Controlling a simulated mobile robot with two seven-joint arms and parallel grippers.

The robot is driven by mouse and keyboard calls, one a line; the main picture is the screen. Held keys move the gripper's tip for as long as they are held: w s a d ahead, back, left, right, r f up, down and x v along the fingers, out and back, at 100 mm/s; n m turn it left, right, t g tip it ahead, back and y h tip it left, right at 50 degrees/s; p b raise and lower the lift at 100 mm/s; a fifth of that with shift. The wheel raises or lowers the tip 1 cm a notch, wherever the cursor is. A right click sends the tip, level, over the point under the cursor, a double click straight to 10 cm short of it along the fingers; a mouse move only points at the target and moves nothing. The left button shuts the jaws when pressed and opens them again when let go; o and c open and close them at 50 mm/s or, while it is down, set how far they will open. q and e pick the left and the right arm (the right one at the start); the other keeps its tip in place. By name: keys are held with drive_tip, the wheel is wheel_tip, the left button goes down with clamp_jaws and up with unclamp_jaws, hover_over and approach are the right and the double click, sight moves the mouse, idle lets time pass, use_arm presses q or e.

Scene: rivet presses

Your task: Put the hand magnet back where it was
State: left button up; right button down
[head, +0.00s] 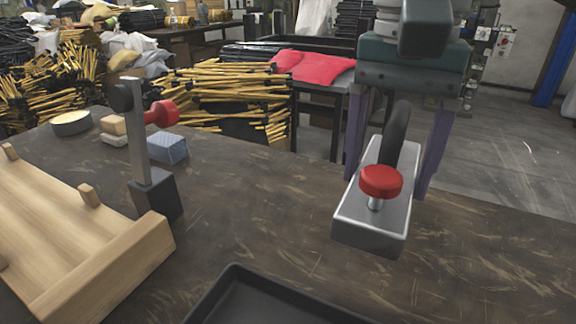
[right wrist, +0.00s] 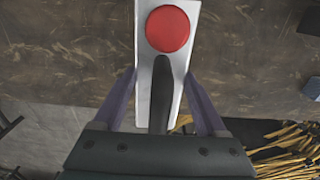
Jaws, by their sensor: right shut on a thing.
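The hand magnet is a silver metal block (head: 372,235) with a red round knob and a black curved handle. It is at the right of the head view, over the dark worktop (head: 270,205). My right gripper (head: 388,186) reaches it from the far side, one purple finger on each side, and is shut on it. In the right wrist view the magnet (right wrist: 153,95) lies between the fingers (right wrist: 160,78), its red knob beyond the fingertips. I cannot tell whether its underside touches the worktop. My left gripper is not in view.
A black tray (head: 232,283) is at the front edge of view. At left are a wooden fixture (head: 75,245), an upright metal post (head: 140,140) with a red knob, a blue patterned block (head: 168,149) and a round tin (head: 71,123). The worktop's middle is clear.

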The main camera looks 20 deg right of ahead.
sight(396, 118)
drive_tip(key=shift+f+b, duration=0.55)
drive_tip(key=shift+f, duration=2.35)
drive_tip(key=shift+f, duration=0.1)
drive_tip(key=shift+c, duration=1.9)
unclamp_jaws()
drive_tip(key=shift+f, duration=0.1)
drive_tip(key=o, duration=0.4)
drive_tip(key=shift+r, duration=0.2)
wheel_tip(396, 118, up, 11)
drive_tip(key=shift+w+f+p, duration=0.1)
drive_tip(key=shift+p, duration=1.15)
drive_tip(key=shift+r, duration=0.65)
